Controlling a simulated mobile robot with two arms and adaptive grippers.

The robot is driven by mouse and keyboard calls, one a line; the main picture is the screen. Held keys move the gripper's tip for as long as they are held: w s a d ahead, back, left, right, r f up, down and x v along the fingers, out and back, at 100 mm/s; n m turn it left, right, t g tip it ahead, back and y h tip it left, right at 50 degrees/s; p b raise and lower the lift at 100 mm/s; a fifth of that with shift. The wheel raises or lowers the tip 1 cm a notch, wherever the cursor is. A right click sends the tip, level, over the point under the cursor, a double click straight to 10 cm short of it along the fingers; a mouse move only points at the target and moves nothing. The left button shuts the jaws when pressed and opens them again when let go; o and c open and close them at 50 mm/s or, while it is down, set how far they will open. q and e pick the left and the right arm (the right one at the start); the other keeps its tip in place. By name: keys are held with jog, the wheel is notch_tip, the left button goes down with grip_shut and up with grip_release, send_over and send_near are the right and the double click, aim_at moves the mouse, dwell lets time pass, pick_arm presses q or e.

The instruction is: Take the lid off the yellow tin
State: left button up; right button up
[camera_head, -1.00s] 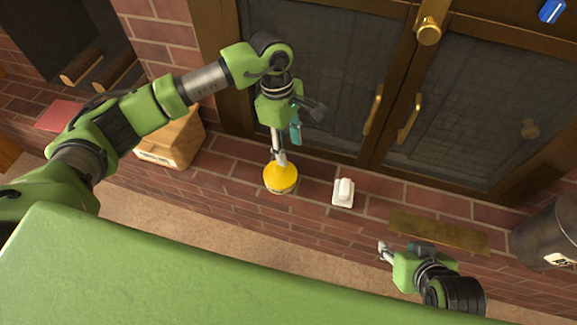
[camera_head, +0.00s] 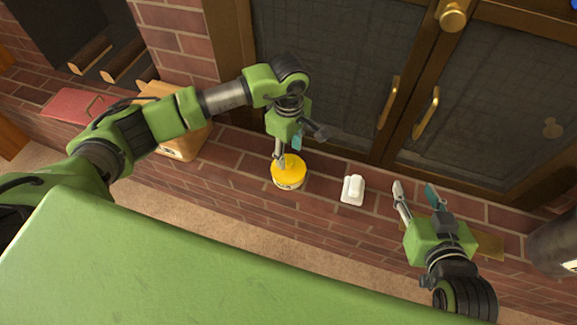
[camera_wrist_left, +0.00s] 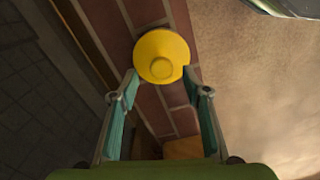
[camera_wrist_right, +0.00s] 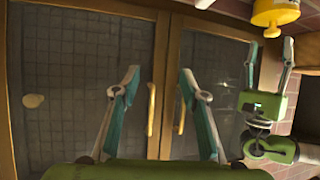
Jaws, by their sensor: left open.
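The yellow tin (camera_head: 288,180) stands on the brick ledge, with its yellow lid (camera_head: 291,166) on top. In the left wrist view the lid (camera_wrist_left: 160,57) is seen from above with a round knob in its middle, just beyond my left fingertips. My left gripper (camera_head: 284,155) is open by the tin; in the head view a finger overlaps the lid's edge. I cannot tell if it touches. My right gripper (camera_head: 415,188) is open and empty over the ledge to the right. The right wrist view also shows the tin (camera_wrist_right: 274,14) at its top right.
A white object (camera_head: 353,189) lies on the ledge right of the tin. A wooden box (camera_head: 182,143) and a red item (camera_head: 78,106) are to the left. Cabinet doors with brass handles (camera_head: 388,101) stand behind. A dark bin (camera_head: 556,243) is at far right.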

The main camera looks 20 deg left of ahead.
aim_at(289, 160)
pick_arm(q)
notch_tip(289, 160, down, 4)
jog(key=shift+s+b, duration=0.15)
jog(key=shift+b, duration=0.35)
jog(key=shift+f, duration=0.2)
jog(key=c, duration=1.1)
pick_arm(e)
notch_tip(289, 160, up, 6)
jog(key=w+a+t+y, duration=0.1)
jog(key=w+t, duration=0.2)
jog(key=shift+a, duration=0.3)
